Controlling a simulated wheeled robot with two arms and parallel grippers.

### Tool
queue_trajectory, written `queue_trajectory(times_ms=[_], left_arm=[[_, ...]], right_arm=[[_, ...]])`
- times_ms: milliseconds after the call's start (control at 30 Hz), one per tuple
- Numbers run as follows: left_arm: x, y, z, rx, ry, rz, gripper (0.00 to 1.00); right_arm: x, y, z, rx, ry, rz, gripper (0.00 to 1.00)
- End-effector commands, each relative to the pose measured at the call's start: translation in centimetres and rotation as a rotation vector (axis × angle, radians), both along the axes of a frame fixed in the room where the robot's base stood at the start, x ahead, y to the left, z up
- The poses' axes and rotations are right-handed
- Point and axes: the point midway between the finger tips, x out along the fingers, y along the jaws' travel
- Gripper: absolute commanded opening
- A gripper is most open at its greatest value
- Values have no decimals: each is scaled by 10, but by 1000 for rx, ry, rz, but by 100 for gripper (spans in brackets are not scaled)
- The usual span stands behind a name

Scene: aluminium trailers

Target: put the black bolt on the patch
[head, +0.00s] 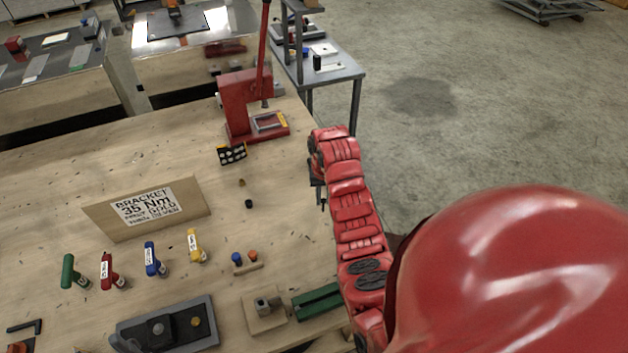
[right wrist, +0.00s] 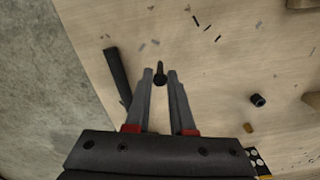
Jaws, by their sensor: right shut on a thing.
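The black bolt (right wrist: 160,72) shows in the right wrist view as a small dark piece with a round head, between the tips of my right gripper (right wrist: 160,80). The gripper is shut on it, with the table top behind. In the head view my right gripper (head: 318,192) is small and dark at the table's right edge, and the bolt cannot be made out there. I cannot tell which thing is the patch. A short black cylinder (head: 248,203) and a small brass piece (head: 241,183) stand left of the gripper. My left gripper is not in view.
A red press (head: 240,105) stands at the back, with a dotted black card (head: 232,154) before it. A cardboard sign (head: 150,208), several coloured-handled tools and a grey tray (head: 165,328) are left. A dark strip (right wrist: 118,72) lies near the table edge. Mid-table is mostly clear.

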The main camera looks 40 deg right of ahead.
Motion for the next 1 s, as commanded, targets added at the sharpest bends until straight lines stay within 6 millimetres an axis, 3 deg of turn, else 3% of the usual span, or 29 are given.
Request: queue_trajectory(times_ms=[33,433,733,1000], left_arm=[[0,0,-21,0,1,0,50],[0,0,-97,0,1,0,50],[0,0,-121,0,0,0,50],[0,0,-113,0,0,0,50]], right_arm=[[9,-3,-11,1,-2,-2,0],[63,-24,-15,-2,0,3,0],[83,-31,-12,1,3,0,0],[85,-32,-15,-1,4,2,0]])
